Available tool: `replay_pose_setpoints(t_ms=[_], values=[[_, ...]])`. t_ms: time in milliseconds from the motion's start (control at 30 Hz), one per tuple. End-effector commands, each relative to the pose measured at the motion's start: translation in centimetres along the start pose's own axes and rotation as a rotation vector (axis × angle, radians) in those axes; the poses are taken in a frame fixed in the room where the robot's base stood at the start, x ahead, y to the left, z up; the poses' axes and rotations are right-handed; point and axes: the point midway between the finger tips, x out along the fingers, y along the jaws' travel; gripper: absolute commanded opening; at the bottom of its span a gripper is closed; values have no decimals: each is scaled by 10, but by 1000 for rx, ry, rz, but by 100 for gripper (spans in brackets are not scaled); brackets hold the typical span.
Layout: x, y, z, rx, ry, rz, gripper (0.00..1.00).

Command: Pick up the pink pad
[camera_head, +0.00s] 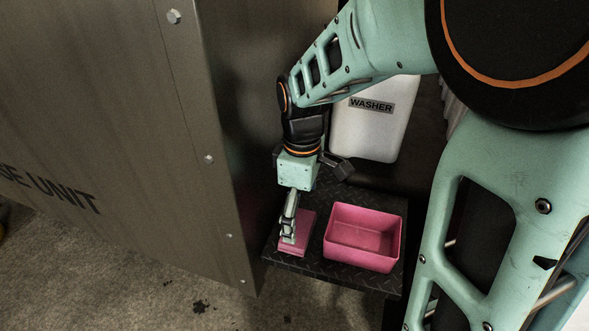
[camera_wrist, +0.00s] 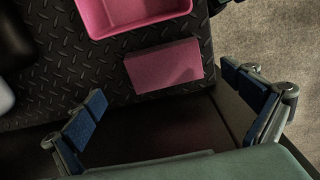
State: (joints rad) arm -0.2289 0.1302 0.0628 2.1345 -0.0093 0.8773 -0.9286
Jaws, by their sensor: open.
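The pink pad (camera_head: 291,246) is a flat pink block lying on the dark diamond-plate shelf (camera_head: 314,268), left of the pink bin. In the head view my gripper (camera_head: 288,228) is above it and hides part of it. In the wrist view the pad (camera_wrist: 165,66) lies beyond the fingertips, just below the bin. My gripper (camera_wrist: 163,95) is open, its two blue-padded fingers wide apart with nothing between them touching the pad.
An open, empty pink bin (camera_head: 362,237) stands on the shelf close beside the pad. A grey metal cabinet wall (camera_head: 215,150) rises close on the left. A white container labelled WASHER (camera_head: 372,130) stands behind. Concrete floor shows around.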

Motion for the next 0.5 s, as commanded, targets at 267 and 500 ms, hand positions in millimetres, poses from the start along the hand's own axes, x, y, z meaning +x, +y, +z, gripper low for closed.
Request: replay_pose_setpoints(t_ms=[267, 500], values=[[40, -8, -2, 1, -3, -3, 100], [50, -6, -3, 1, -1, 1, 100]])
